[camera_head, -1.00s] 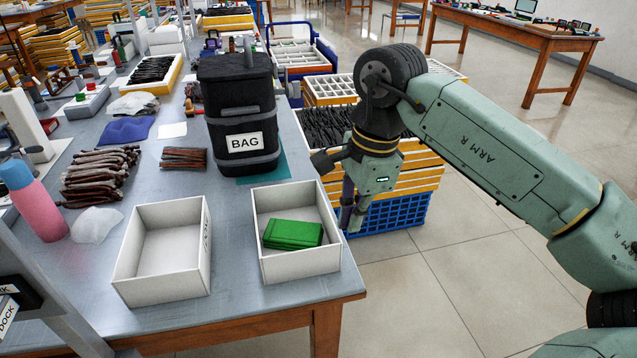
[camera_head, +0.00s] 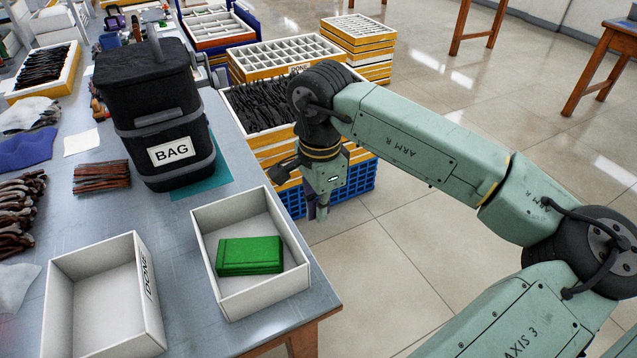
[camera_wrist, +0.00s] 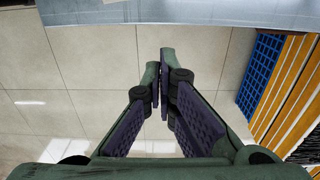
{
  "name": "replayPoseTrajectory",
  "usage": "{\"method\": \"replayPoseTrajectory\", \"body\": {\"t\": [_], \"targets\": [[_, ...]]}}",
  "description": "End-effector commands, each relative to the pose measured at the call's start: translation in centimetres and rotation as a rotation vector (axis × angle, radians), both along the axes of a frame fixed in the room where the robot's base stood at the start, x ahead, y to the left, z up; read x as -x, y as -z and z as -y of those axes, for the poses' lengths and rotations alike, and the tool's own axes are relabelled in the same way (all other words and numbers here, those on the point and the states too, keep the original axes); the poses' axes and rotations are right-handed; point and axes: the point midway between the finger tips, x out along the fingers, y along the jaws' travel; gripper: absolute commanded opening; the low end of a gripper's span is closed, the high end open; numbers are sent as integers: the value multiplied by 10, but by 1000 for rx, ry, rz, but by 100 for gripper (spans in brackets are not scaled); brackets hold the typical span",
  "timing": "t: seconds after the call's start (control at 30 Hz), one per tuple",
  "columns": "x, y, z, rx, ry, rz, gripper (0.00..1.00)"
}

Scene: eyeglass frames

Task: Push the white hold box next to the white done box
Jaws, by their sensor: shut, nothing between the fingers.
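The white done box (camera_head: 152,305) stands on the table in the head view, at lower left, open and empty inside, with DONE on its right side. A second white open box (camera_head: 215,293) stands to its right across a gap, near the table's right edge. A green block lies inside it (camera_head: 250,254). No label shows on this box; I take it for the hold box. My gripper (camera_head: 318,212) points down, shut and empty, to the right of this box, past the table edge. The wrist view shows its fingers together (camera_wrist: 165,75) over the floor.
A black bag bin (camera_head: 155,110) stands behind the boxes on a teal mat. Stacked yellow trays and a blue crate (camera_head: 358,180) stand on the floor behind my gripper. The table's edge (camera_wrist: 190,24) crosses the top of the wrist view. Floor to the right is open.

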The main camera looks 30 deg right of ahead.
Motion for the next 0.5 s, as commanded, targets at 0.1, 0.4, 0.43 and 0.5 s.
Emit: {"method": "replayPoseTrajectory", "body": {"t": [0.1,0.4,0.43,0.5], "targets": [[0,19,-3,-2,-3,-1,0],[1,18,-37,0,-1,0,0],[1,18,-38,0,0,0,0],[1,18,-40,0,1,0,0]]}}
